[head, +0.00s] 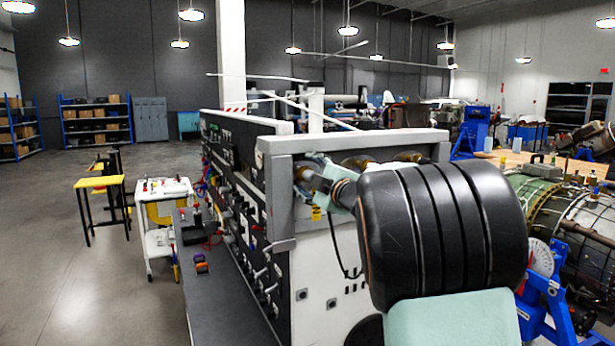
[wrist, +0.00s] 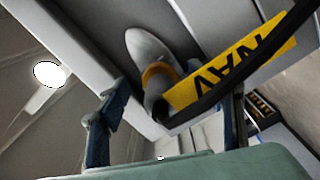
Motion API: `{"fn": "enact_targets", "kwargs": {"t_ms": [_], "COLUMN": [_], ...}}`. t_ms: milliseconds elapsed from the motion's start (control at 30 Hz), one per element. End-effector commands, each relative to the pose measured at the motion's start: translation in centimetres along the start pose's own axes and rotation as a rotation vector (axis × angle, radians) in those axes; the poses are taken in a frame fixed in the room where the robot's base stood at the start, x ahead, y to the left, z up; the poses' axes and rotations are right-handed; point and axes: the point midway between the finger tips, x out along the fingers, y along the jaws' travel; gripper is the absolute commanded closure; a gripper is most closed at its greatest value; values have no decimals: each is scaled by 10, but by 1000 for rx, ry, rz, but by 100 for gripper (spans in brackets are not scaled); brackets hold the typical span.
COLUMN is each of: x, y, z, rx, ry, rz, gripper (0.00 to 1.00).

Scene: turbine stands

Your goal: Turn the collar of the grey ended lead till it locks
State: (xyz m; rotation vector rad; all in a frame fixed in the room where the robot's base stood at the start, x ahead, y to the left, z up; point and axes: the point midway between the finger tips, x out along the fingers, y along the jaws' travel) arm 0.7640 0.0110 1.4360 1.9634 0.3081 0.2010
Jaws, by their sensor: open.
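In the wrist view, a grey rounded connector end (wrist: 148,50) with an orange-yellow band (wrist: 158,76) lies against the grey panel, between and beyond my fingers. I cannot tell which part is its collar or how it is seated. A black cable (wrist: 235,75) crosses in front of a yellow tag (wrist: 240,62) with black letters, seemingly NAV upside down. My gripper (wrist: 173,98) is open, its two dark blue fingers on either side and nothing visibly gripped. In the head view, my gripper (head: 325,182) is at the cabinet's recess, partly hidden by my black arm; the yellow tag (head: 316,213) hangs below it.
The tall grey cabinet (head: 310,275) has more brass-coloured fittings (head: 408,157) under its top edge, near my arm. A dark bench (head: 225,300) runs along its left side. A white trolley (head: 160,215) stands beyond.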

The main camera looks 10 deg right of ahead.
Motion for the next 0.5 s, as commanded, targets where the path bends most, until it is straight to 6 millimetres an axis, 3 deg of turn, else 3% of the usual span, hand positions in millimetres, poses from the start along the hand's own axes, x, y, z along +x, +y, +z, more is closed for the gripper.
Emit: {"fn": "enact_targets", "kwargs": {"t_ms": [267,500], "x": [-2,-20], "y": [-2,-2], "z": [-4,-2], "rx": [1,1], "ry": [7,6], "rz": [-2,0], "gripper": [39,39]}}
